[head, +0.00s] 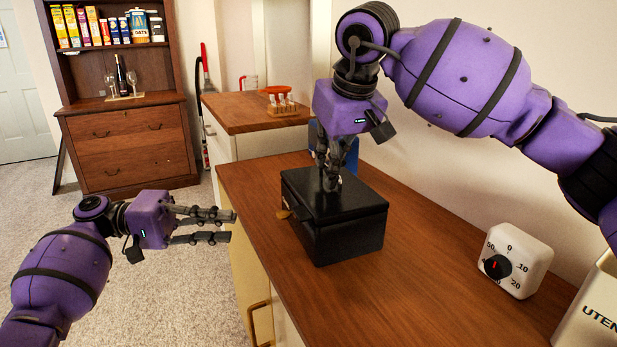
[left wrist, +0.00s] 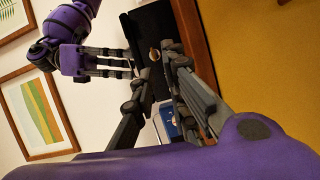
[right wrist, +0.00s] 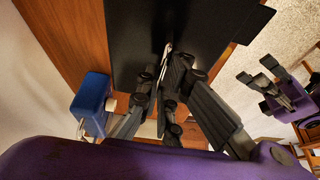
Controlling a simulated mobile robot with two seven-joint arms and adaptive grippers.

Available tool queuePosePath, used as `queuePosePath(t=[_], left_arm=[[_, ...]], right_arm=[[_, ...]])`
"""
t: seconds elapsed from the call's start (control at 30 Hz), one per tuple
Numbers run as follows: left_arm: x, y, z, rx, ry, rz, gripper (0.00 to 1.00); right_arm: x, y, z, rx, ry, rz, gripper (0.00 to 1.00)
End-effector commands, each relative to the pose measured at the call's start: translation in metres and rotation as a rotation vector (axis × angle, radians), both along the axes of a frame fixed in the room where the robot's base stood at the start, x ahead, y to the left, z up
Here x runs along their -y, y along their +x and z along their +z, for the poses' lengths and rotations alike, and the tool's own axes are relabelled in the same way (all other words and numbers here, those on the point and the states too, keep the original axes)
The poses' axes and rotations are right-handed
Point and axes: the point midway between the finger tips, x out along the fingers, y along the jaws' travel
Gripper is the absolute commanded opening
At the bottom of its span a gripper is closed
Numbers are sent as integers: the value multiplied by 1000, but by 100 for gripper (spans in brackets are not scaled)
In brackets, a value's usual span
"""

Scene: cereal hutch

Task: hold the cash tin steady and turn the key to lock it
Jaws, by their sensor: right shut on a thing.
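The black cash tin (head: 350,225) stands with its lid down on the wooden counter. A brass-coloured key (head: 284,214) sticks out of its left-facing side; it also shows in the left wrist view (left wrist: 153,55). My right gripper (head: 331,186) points down at the top of the tin, shut on what looks like its thin metal handle (right wrist: 168,48), mostly hidden by the fingers. My left gripper (head: 231,226) is open and empty, left of the tin and apart from the key, with its fingers pointing towards that side.
A white timer (head: 515,262) and a white utensil box (head: 595,310) stand on the right of the counter (head: 420,270). A blue box (right wrist: 92,103) is behind the tin. A rack with a red top (head: 280,98) is on the farther counter.

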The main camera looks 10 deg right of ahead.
Motion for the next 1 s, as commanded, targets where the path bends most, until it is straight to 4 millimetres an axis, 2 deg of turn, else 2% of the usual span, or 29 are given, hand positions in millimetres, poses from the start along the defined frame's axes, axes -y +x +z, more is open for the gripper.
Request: queuePosePath(t=[0.03, 0.1, 0.17, 0.23, 0.37, 0.5, 0.7, 0.8, 1.0], left_arm=[[0, -6, -17, -25, -6, 0, 2], [2, -18, -33, -37, -30, -3, 0], [6, -30, -42, 4, -72, 11, 0], [10, -41, -42, 161, -148, 58, 0], [10, -53, -26, 518, -257, 181, 0], [5, -59, 3, 890, -317, 318, 0], [-2, -58, 45, 1308, -330, 451, 0], [-2, -55, 51, 1416, -318, 483, 0], [3, -51, 53, 1491, -308, 499, 0]], right_arm=[[0, 0, 0, 1, -1, 0, 0], [0, 0, 0, 1, -1, 0, 0], [0, 0, 0, 1, -1, 0, 0], [0, 0, 0, 1, 0, 0, 0], [0, 0, 0, 1, 0, 0, 0], [0, 0, 0, 1, 0, 0, 0], [0, 0, 1, 2, 0, 0, 0], [0, 0, 1, 2, 0, 1, 0], [0, 0, 1, 2, 0, 1, 0]])
